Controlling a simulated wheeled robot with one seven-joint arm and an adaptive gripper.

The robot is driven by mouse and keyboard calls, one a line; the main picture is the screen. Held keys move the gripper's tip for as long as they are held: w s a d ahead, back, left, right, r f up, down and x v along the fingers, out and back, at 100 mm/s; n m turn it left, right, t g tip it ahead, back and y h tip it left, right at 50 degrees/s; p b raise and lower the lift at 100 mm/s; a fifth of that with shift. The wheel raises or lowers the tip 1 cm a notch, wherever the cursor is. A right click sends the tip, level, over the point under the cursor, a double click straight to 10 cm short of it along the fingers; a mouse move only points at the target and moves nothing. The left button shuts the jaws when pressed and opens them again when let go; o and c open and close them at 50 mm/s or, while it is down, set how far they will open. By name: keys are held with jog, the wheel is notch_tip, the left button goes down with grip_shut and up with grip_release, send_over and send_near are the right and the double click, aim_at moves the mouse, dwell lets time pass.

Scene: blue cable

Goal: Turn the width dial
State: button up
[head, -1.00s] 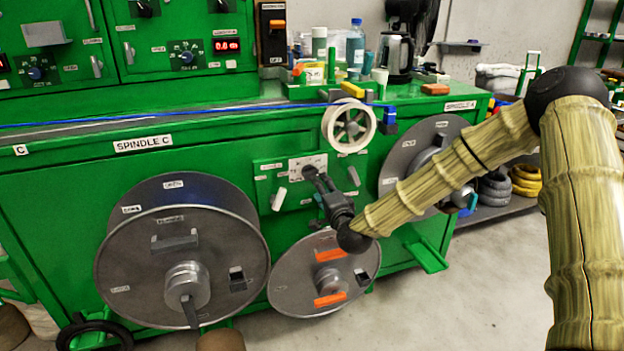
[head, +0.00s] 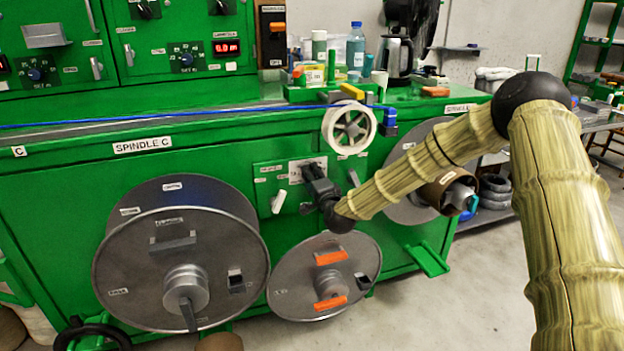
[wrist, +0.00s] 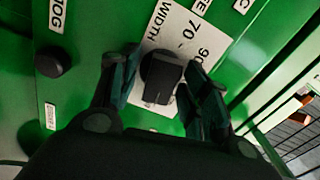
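The width dial (wrist: 161,84) is a black knob on a white scale plate (wrist: 205,42) marked WIDTH, 70 and 90 in the wrist view. My gripper (wrist: 163,72) has its two fingers on either side of the knob, with narrow gaps showing beside it. The fingers are apart and do not look clamped on it. In the head view, my gripper (head: 311,172) is up against the small control panel (head: 264,178) on the green bench front and hides the dial.
A black knob (wrist: 53,62) under a JOG label is left of the dial in the wrist view. A white lever (head: 279,201) and another (head: 354,178) flank my gripper. A white pulley (head: 349,127) is above; large grey reels (head: 130,270) stand below and left.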

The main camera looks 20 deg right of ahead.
jog(key=c, duration=0.6)
jog(key=n+p, duration=0.1)
jog(key=n, duration=0.3)
jog(key=shift+r+p, duration=0.1)
jog(key=shift+p, duration=0.3)
jog(key=n+p, duration=0.1)
jog(key=n, duration=0.2)
jog(key=shift+n, duration=0.3)
jog(key=n+p, duration=0.1)
jog(key=n, duration=0.3)
jog(key=shift+n+p, duration=0.45)
jog(key=shift+n, duration=1.55)
